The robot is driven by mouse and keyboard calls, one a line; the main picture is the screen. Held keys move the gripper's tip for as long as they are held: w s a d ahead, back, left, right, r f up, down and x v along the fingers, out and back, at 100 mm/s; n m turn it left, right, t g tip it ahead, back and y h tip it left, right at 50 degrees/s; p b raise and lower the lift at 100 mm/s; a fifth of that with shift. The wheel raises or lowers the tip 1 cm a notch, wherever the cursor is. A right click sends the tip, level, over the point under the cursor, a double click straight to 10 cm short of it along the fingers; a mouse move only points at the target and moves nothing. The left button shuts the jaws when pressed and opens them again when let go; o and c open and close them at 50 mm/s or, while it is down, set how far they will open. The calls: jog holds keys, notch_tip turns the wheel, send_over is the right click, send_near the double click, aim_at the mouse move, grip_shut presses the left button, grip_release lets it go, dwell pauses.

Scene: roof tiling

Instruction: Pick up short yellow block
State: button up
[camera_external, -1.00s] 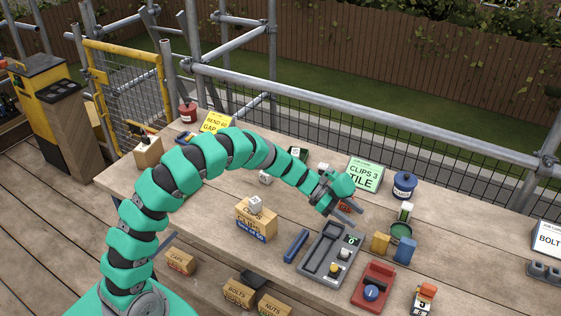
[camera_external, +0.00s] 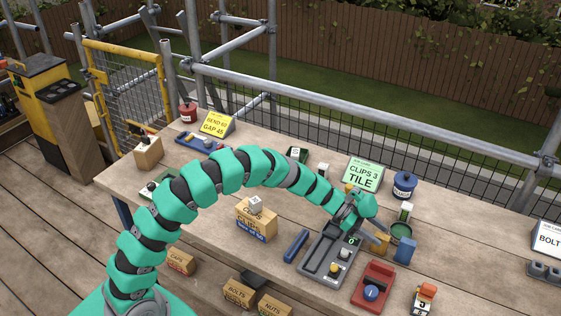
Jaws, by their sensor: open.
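The short yellow block (camera_external: 380,244) stands on the wooden table, just left of a taller blue block (camera_external: 405,250). My gripper (camera_external: 371,231) is open, with its fingers pointing down toward the upper left side of the yellow block. The fingers partly overlap the block's top in this view. I cannot tell whether they touch it or are around it.
A grey tray (camera_external: 315,262) with small knobs lies left of the block, and a red box with a blue knob (camera_external: 372,292) lies in front. A green sign (camera_external: 362,174) stands at the back.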

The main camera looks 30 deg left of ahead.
grip_shut()
